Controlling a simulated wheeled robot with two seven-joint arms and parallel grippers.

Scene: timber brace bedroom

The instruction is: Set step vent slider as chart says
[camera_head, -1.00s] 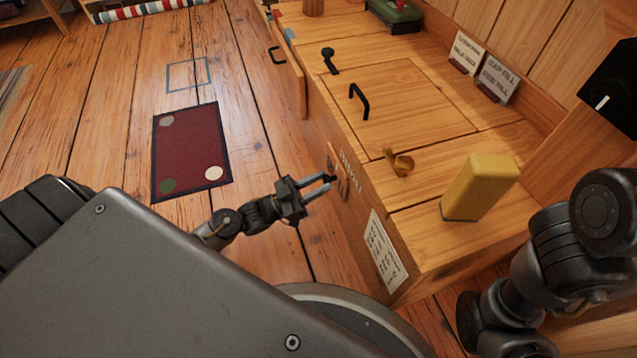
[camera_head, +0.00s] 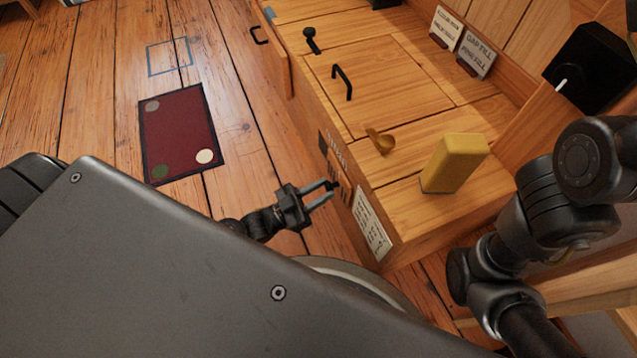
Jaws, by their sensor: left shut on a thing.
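The step vent (camera_head: 339,174) is on the front face of the wooden step unit, with wooden slats and a dark patch at its far end. My left gripper (camera_head: 328,192) is at the vent, shut on what looks like the slider's small dark knob; the fingers mostly hide it. A white chart (camera_head: 371,222) with dark marks is fixed on the same face, nearer to me; its marks are too small to read. My right arm shows at the right, but its gripper is out of view.
Two small signs (camera_head: 477,55) stand at the back. A dark red mat (camera_head: 181,135) lies on open floor at the left.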

